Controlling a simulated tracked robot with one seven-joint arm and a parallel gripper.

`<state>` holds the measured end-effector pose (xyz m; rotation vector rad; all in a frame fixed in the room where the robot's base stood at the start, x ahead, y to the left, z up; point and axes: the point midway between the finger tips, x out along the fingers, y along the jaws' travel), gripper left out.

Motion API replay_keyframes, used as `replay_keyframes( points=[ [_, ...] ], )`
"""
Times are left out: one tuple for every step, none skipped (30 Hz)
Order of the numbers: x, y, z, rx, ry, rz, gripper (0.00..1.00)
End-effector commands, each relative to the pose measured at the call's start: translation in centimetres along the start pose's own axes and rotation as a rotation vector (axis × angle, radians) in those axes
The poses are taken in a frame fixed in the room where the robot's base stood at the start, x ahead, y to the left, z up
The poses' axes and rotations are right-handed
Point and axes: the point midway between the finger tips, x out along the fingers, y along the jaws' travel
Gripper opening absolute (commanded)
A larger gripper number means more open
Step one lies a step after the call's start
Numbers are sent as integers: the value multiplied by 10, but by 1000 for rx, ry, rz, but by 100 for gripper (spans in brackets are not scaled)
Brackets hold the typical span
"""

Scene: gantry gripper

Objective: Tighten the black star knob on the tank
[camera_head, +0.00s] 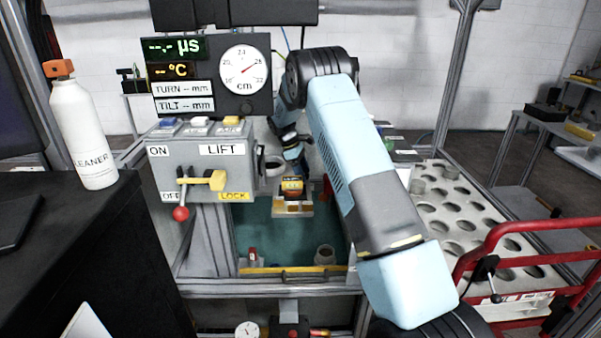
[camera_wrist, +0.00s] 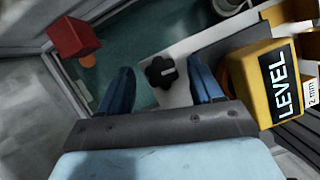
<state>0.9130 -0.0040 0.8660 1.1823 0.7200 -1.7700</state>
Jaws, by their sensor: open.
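The black star knob (camera_wrist: 161,71) shows in the wrist view, on a pale plate (camera_wrist: 178,90) over the tank's green inside. My gripper (camera_wrist: 159,77) is open, with its two blue fingers on either side of the knob in the picture. I cannot tell how far the fingertips are from the knob or whether they touch it. In the head view my gripper (camera_head: 294,152) is small and partly hidden above the back of the tank (camera_head: 255,232). The knob cannot be made out in the head view.
A yellow block marked LEVEL (camera_wrist: 270,80) sits close to the right finger. A red block (camera_wrist: 74,38) is at upper left. In the head view a grey LIFT control box (camera_head: 203,165) stands left of the tank, and a perforated tray (camera_head: 455,215) lies right.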

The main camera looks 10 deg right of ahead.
Motion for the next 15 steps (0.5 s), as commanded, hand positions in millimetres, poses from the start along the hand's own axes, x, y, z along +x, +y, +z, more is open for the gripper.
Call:
replay_keyframes(
  points=[
    [1,0,0,0,0,0,65],
    [1,0,0,0,0,0,65],
    [1,0,0,0,0,0,65],
    [1,0,0,0,0,0,65],
    [1,0,0,0,0,0,65],
    [1,0,0,0,0,0,65],
    [1,0,0,0,0,0,65],
    [1,0,0,0,0,0,64],
    [1,0,0,0,0,0,60],
    [1,0,0,0,0,0,57],
    [1,0,0,0,0,0,55],
    [1,0,0,0,0,0,51],
    [0,0,0,0,0,0,48],
    [0,0,0,0,0,0,45],
    [0,0,0,0,0,0,41]
  ],
)
